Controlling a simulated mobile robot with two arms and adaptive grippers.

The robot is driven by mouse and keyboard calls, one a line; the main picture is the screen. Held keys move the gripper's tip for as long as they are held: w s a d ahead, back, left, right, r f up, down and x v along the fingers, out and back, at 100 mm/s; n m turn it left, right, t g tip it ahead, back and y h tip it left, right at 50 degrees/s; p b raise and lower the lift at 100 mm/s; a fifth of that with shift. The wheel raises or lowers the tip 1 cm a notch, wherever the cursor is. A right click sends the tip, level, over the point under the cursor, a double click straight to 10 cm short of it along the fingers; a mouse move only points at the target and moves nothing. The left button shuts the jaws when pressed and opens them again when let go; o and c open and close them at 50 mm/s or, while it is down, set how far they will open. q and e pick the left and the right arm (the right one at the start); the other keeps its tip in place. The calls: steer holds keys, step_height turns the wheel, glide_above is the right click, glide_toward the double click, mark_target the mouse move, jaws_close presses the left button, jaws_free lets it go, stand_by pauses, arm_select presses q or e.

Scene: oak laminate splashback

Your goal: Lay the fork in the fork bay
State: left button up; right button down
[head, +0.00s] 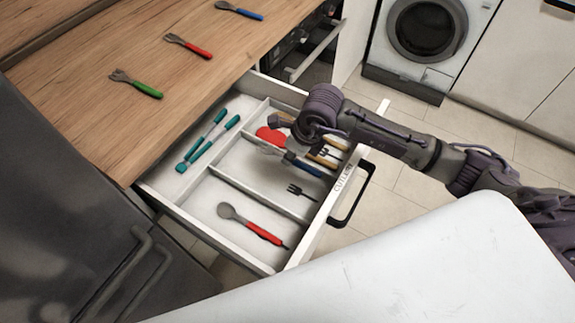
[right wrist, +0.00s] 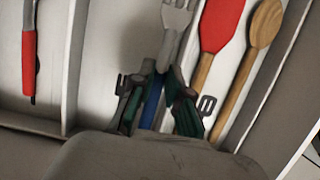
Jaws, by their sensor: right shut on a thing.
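My right gripper (head: 296,157) is shut on a fork with grey tines and a blue handle (head: 311,168). In the right wrist view the gripper's fingers (right wrist: 160,95) close around the blue handle, and the tines (right wrist: 177,18) point away. The fork is over the open cutlery drawer (head: 187,220), above the middle bay (head: 254,178) and near its divider on the spatula side. That bay's visible floor is bare of other cutlery. I cannot tell whether the fork touches the floor. My left gripper is not in view.
A red-handled spoon (head: 257,232), teal tongs (head: 208,142), a red spatula (right wrist: 221,25) and a wooden spoon (right wrist: 265,24) lie in other bays. Green-handled (head: 136,84), red-handled (head: 188,46) and blue-handled (head: 240,11) utensils lie on the wooden counter (head: 90,120). Low dividers (right wrist: 75,65) separate the bays.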

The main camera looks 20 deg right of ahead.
mark_target(285, 173)
steer(key=shift+s+a+f, duration=0.3)
steer(key=shift+a+f, duration=0.1)
steer(key=shift+a, duration=0.1)
step_height(285, 173, down, 4)
steer(key=shift+r, duration=0.1)
steer(key=shift+f, duration=0.3)
steer(key=c, duration=1.4)
jaws_free()
steer(key=shift+r, duration=0.1)
steer(key=shift+r, duration=0.45)
steer(key=v, duration=1.1)
steer(key=shift+s+d+r, duration=0.1)
steer(key=shift+s+r, duration=0.05)
steer(key=shift+r, duration=0.05)
